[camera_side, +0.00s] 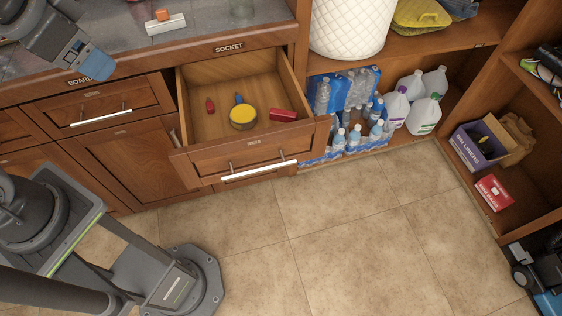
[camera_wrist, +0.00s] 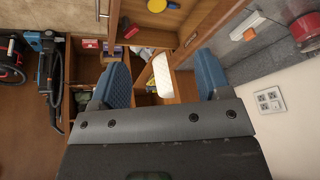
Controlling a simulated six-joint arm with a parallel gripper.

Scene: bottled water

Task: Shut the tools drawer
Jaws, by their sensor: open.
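A wooden drawer (camera_side: 253,158) with a white bar handle (camera_side: 260,171) stands pulled out under a label reading SOCKET. In it lie a yellow round item (camera_side: 243,118), a red box (camera_side: 283,114), a small red item (camera_side: 210,105) and a blue item (camera_side: 238,98). The drawer also shows at the top of the wrist view (camera_wrist: 150,24). My gripper (camera_side: 88,62) is at the upper left, over the counter and well apart from the drawer. In the wrist view its blue fingers (camera_wrist: 163,80) are spread with nothing between them.
The counter (camera_side: 125,25) above holds an orange and white item (camera_side: 165,21). A closed drawer (camera_side: 98,107) with a white handle is to the left. Shelves with bottled water (camera_side: 345,110), jugs (camera_side: 425,112) and a white basket (camera_side: 350,25) stand right. The tiled floor (camera_side: 340,240) in front is clear.

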